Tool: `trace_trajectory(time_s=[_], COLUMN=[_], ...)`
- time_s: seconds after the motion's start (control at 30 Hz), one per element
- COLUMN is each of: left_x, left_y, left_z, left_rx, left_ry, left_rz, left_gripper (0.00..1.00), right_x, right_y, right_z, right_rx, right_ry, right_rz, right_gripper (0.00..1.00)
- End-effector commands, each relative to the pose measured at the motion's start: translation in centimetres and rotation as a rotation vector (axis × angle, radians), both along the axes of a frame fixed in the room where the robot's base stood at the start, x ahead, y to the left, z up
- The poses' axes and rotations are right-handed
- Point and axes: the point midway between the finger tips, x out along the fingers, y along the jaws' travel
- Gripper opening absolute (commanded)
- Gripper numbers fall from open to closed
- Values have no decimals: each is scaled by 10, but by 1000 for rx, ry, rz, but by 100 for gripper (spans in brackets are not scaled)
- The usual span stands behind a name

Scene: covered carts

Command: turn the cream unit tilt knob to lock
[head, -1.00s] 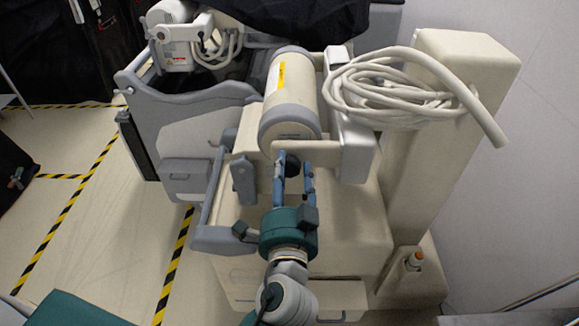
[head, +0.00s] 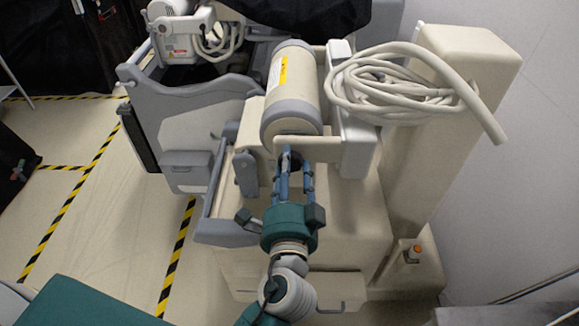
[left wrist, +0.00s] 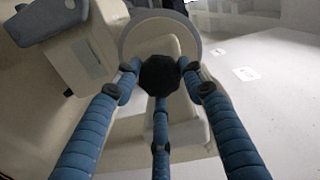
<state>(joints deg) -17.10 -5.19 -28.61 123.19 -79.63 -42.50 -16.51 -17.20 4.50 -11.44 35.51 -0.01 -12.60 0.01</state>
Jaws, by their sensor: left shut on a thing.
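The cream unit (head: 365,215) stands ahead of me, with a cream cylinder (head: 292,80) with grey end bands lying on its top. A dark, faceted knob (left wrist: 160,75) shows in the left wrist view, in front of a round, pale part of the unit. My left gripper (head: 291,158) reaches in just below the near end of the cylinder. Its blue fingers are shut on the knob, with the fingertips around it in the left wrist view (left wrist: 160,77). Any lock marking is not readable. My right gripper is out of view.
A coiled pale hose (head: 400,85) hangs against the tall cream column (head: 440,150) at the right. A grey handle rail (head: 215,190) is left of the gripper. A dark-draped cart stands behind. Yellow-black tape marks open floor at left.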

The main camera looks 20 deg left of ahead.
Motion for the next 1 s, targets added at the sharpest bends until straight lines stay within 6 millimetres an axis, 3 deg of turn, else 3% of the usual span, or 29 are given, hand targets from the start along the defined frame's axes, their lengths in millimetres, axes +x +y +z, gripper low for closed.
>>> trace_trajectory(time_s=[0.03,0.07,0.13,0.53,1.0], left_x=[2,2,2,-7,-93], left_y=[-3,-3,-3,-5,-32], left_z=[10,10,10,3,3], left_rx=[3,3,3,0,2], left_ry=[-21,-21,-20,-9,-7], left_rz=[-10,-10,-9,-8,-10], left_gripper=[15,45,59,60,60], right_x=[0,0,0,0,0], right_y=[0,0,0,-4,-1], right_z=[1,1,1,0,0], right_rx=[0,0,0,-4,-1], right_ry=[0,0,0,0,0], right_rz=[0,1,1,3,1], right_gripper=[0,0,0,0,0])
